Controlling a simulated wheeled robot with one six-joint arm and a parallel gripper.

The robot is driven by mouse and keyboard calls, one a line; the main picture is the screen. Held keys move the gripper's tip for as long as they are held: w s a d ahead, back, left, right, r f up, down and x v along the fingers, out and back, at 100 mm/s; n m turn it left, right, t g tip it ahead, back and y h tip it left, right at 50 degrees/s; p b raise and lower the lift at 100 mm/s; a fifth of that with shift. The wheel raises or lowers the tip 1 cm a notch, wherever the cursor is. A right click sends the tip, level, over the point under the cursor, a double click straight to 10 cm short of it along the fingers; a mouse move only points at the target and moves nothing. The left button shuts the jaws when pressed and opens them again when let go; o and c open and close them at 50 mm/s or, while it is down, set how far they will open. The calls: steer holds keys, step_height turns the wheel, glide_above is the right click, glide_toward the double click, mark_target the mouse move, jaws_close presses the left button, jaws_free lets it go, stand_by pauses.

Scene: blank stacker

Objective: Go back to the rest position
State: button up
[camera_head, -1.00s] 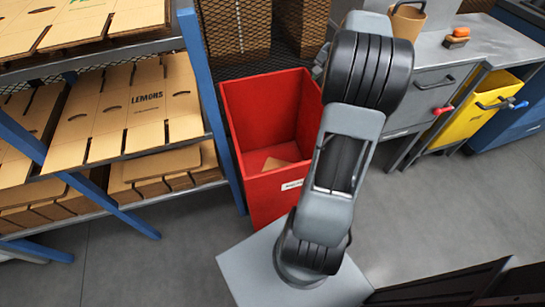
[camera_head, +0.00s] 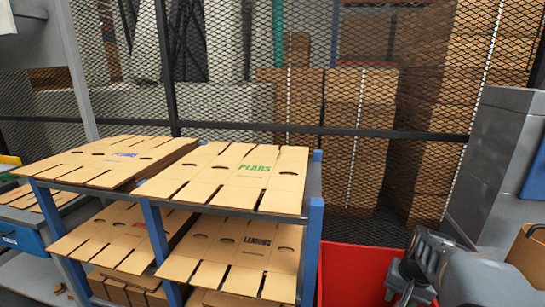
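My gripper is not in view. Part of my arm (camera_head: 455,272) shows at the bottom right, in front of the red bin. Flat cardboard blanks lie on a blue-framed rack at the left and centre. The top shelf holds a blank marked PEARS (camera_head: 225,178) and a blank with blue print (camera_head: 110,160) to its left. The lower shelf holds a blank marked LEMONS (camera_head: 240,256) and a blank with red print (camera_head: 120,236).
The red bin (camera_head: 352,272) stands right of the rack (camera_head: 313,240). A mesh fence (camera_head: 230,55) runs behind, with stacked cartons (camera_head: 360,100) beyond it. A grey cabinet (camera_head: 505,150) and a brown container (camera_head: 528,250) are at the right.

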steer(key=s+a+r+n+t+p, duration=0.1)
steer(key=s+a+r+n+p, duration=0.2)
steer(key=a+r+p, duration=0.2)
steer(key=s+a+r+n+t+p, duration=0.1)
steer(key=s+a+r+n+p, duration=0.2)
steer(key=a+r+p, duration=0.3)
steer(key=a+r+n, duration=0.1)
steer(key=a+r, duration=0.4)
steer(key=a, duration=0.1)
steer(key=shift+r, duration=0.25)
steer(key=shift+s, duration=0.1)
